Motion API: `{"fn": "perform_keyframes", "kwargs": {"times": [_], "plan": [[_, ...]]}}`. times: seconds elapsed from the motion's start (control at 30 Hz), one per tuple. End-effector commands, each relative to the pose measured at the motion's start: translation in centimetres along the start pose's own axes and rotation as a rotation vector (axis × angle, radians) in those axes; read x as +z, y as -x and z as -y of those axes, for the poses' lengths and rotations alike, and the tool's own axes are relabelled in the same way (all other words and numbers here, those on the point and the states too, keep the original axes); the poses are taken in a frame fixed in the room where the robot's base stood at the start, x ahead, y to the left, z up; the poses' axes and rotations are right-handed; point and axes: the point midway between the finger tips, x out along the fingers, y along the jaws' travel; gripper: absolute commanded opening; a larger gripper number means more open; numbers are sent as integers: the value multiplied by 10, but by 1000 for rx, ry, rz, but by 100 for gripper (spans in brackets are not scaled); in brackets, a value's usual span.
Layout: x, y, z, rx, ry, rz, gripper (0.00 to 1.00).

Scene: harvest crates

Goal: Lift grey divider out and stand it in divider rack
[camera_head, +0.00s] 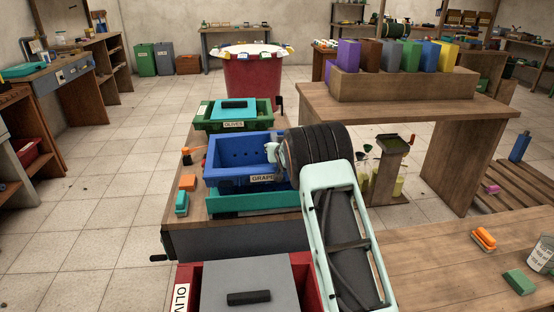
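A flat grey panel with a black handle (249,278) sits in the red crate (305,275) labelled "OLIV…" at the bottom; it appears to be the grey divider. The frame edge cuts off its near part. A wooden block (400,87) on the right table holds several upright coloured pieces, one of them grey (389,56); it looks like the divider rack. My gripper (276,150) is at the right end of the blue crate (228,176), away from the grey panel. My arm hides most of it, so its fingers are unclear.
The blue crate, labelled "GRAPE…", rests on a teal crate (250,203). Behind it a green crate (262,122) holds a teal panel (233,110). A red tub (252,75) stands farther back. A right front table (430,262) carries small items. Floor at left is clear.

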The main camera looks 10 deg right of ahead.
Motion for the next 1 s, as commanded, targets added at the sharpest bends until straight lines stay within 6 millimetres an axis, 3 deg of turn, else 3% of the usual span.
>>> {"fn": "perform_keyframes", "kwargs": {"times": [0.1,0.47,0.87,1.0], "plan": [[0,0,0,0,0,0,41],[0,0,0,0,1,0,1],[-4,1,0,-1,0,-5,0],[-15,5,0,-1,0,-7,0]]}}
